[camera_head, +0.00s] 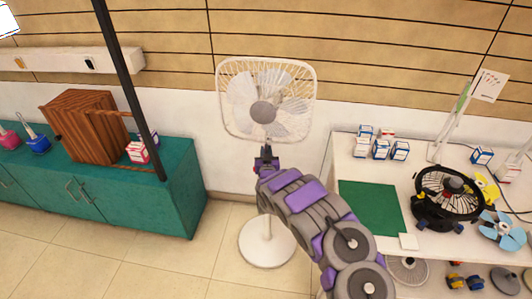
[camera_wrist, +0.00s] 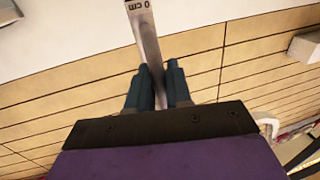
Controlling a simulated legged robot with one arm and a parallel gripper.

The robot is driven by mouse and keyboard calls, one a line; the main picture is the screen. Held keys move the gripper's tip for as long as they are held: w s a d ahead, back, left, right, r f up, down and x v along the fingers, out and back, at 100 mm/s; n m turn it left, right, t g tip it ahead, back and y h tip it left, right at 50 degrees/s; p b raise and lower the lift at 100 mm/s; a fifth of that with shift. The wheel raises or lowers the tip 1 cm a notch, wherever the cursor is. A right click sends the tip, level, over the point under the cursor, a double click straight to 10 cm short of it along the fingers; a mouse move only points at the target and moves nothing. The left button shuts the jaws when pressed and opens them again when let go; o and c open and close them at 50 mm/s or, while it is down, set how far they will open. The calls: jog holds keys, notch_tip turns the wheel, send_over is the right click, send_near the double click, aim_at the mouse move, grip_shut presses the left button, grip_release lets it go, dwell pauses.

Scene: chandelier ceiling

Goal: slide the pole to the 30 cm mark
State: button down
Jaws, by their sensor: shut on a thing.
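A white pedestal fan (camera_head: 264,111) stands on a round base (camera_head: 262,250) in front of the white wall. My gripper (camera_head: 265,158) is at the pole just below the fan's head, and my arm hides part of the pole. In the wrist view the pale metal pole (camera_wrist: 147,35) runs between the two dark fingers of my gripper (camera_wrist: 159,75), which is shut on it. A printed mark (camera_wrist: 138,5) reading "0 cm" shows on the pole at the top edge; any digit before the zero is not visible.
A teal cabinet (camera_head: 185,190) with a wooden box (camera_head: 85,130) stands left. A white table (camera_head: 350,165) at right holds a green mat (camera_head: 370,208), small boxes and a black fan (camera_head: 448,195). A dark post (camera_head: 128,85) crosses the left foreground. Tiled floor is clear around the base.

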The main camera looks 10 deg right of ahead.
notch_tip(320, 180, up, 29)
jog(key=p, duration=1)
jog(key=shift+a, duration=0.1)
jog(key=c, duration=1.4)
grip_release()
jog(key=shift+o, duration=0.9)
jog(key=shift+f, duration=0.15)
jog(key=s+a+p, duration=0.1)
jog(key=s+a, duration=0.1)
jog(key=s, duration=1.5)
jog(key=shift+p, duration=0.4)
jog(key=shift+f, duration=0.1)
